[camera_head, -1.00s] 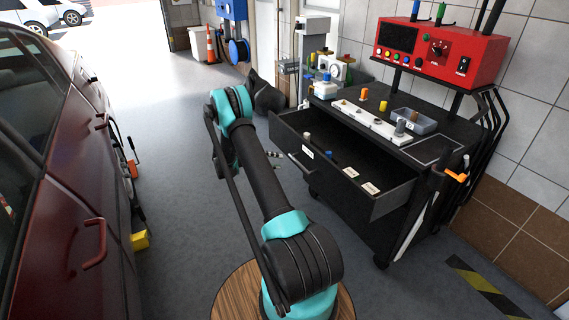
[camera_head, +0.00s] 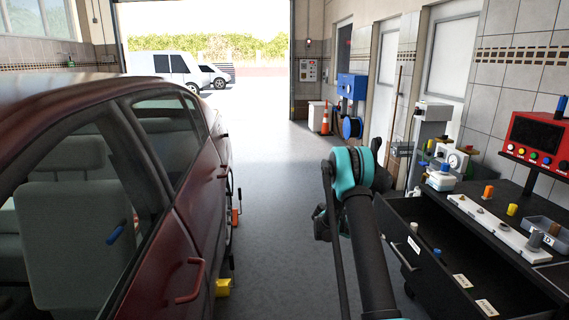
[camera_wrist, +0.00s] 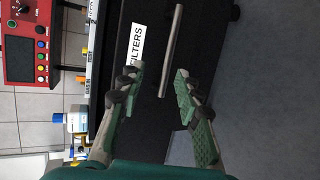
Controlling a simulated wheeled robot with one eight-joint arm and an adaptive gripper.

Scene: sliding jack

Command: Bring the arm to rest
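My arm (camera_head: 366,235) rises from the bottom of the head view, bent at a teal and black joint, in front of the open drawer's left side. My gripper (camera_wrist: 160,74) shows in the wrist view with its two green-padded fingers apart and nothing between them. Beyond the fingers are the drawer's dark front, its "FILTERS" label (camera_wrist: 137,45) and its bar handle (camera_wrist: 171,50). I cannot tell how far the fingertips are from the handle. In the head view the gripper is largely hidden behind the arm.
The black drawer (camera_head: 460,285) stands open on the tool cart at right, with a red control box (camera_head: 540,145) above it. A dark red car (camera_head: 185,215) fills the left. A yellow block (camera_head: 222,287) lies beside it. Clear floor (camera_head: 275,190) runs between them to the open doorway.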

